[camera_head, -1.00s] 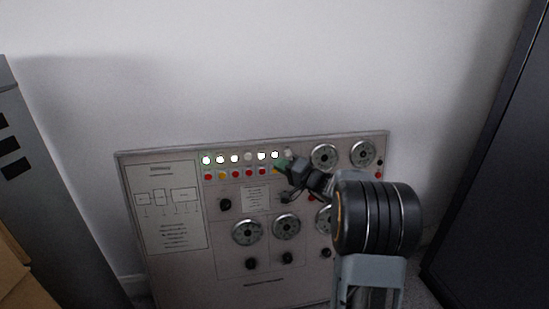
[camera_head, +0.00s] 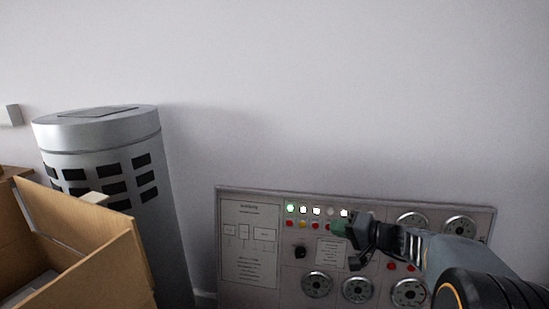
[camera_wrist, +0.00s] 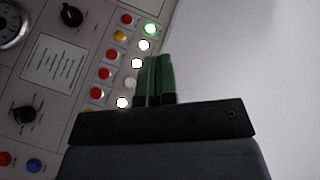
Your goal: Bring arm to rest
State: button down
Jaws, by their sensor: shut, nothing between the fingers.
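My gripper (camera_head: 340,228) is at the end of my arm, in front of the upper middle of a grey control panel (camera_head: 249,296). Its green-tipped fingers are together with nothing between them. In the wrist view the gripper (camera_wrist: 155,80) points along the row of lamps, near the panel's upper edge. One lamp (camera_wrist: 150,28) glows green, several glow white, and one is dim. I cannot tell whether the fingers touch the panel. The panel's right part is partly hidden behind my arm.
An open cardboard box (camera_head: 100,275) stands at the lower left. Behind it is a grey cylindrical unit (camera_head: 100,132) with dark slots. The panel leans near a plain white wall (camera_head: 380,90). The space above the panel is clear.

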jog(key=s+a+r+n+g+h+p, duration=0.3)
jog(key=s+a+r+g+h+p, duration=0.25)
jog(key=s+r+p, duration=0.7)
jog(key=s+d+r+n+h+p, duration=0.1)
jog(key=s+d+r+h+p, duration=0.2)
jog(key=s+p, duration=0.6)
jog(key=shift+s+d+r+g+h+p, duration=0.15)
jog(key=shift+r+g+h+p, duration=0.3)
jog(key=shift+r+h+p, duration=1.1)
jog(key=shift+r+b, duration=0.25)
jog(key=shift+b, duration=0.15)
